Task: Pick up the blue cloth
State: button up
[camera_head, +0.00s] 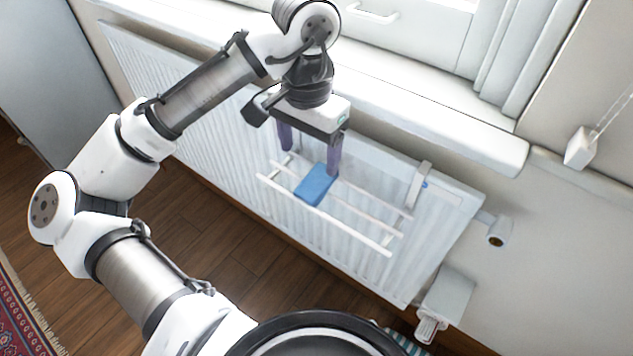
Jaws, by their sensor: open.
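The blue cloth (315,185) is a small folded piece lying over the bars of a white drying rack (352,228). The rack is hung on the front of a white radiator (215,110). My gripper (309,166) is open and points down, with its two purple fingers apart. The right finger's tip is close to the upper right end of the cloth. The left finger is up and to the left, nearer the radiator. I cannot tell from this view whether a finger touches the cloth.
A white window sill (430,105) runs above the radiator, close behind my gripper. A valve (497,232) sticks out at the radiator's right end. A white box (447,293) is on the wall below it. Brown wooden floor (240,250) lies below; a patterned rug (25,315) is at lower left.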

aim_at(313, 183)
jog(key=f, duration=0.3)
jog(key=f+b, duration=0.1)
jog(key=f, duration=0.5)
jog(key=shift+d, duration=0.3)
jog(key=shift+c, duration=0.3)
jog(key=shift+r, duration=0.1)
jog(key=c, duration=1.1)
